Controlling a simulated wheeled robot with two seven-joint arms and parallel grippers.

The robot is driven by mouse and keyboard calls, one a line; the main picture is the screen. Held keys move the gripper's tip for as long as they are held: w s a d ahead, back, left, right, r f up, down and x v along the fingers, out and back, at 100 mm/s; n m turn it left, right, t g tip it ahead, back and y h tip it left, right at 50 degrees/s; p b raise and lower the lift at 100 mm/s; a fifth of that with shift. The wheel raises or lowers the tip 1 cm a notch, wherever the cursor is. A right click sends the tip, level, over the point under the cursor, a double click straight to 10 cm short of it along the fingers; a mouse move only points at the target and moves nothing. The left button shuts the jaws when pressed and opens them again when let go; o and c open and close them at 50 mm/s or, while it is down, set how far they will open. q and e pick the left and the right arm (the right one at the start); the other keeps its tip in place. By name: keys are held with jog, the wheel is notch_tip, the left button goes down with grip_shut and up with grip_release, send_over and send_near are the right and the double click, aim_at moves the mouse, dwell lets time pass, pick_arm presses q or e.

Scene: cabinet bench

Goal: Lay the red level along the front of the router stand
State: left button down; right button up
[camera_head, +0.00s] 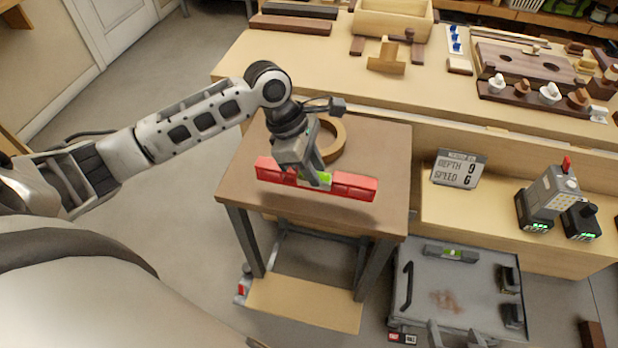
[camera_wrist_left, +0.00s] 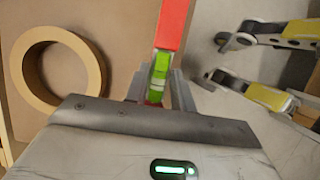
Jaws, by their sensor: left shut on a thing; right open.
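The red level (camera_head: 355,187) is a long bar with a green vial, near the front edge of the brown-topped router stand (camera_head: 245,180). It runs roughly along that edge; I cannot tell whether it touches the top. My left gripper (camera_head: 318,183) is shut on its middle from above. In the left wrist view the level (camera_wrist_left: 172,25) passes between my left gripper's fingers (camera_wrist_left: 157,92), which hide part of it.
A wooden ring (camera_head: 330,138) lies on the stand behind the level. The long bench (camera_head: 330,75) stands behind, with wooden parts on it. A sign (camera_head: 459,169) and a grey device (camera_head: 550,195) stand to the right. A grey cart (camera_head: 465,280) is at the lower right.

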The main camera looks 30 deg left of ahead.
pick_arm(q)
jog(key=shift+a+f, duration=0.2)
jog(key=shift+f, duration=0.05)
jog(key=shift+a+f, duration=0.15)
jog(key=shift+f, duration=0.8)
jog(key=shift+a+f, duration=0.15)
jog(key=shift+f, duration=0.8)
jog(key=c, duration=1.2)
grip_release()
jog(key=shift+o, duration=0.2)
jog(key=v, duration=1.2)
jog(key=shift+p, duration=0.4)
jog(key=shift+d, duration=0.1)
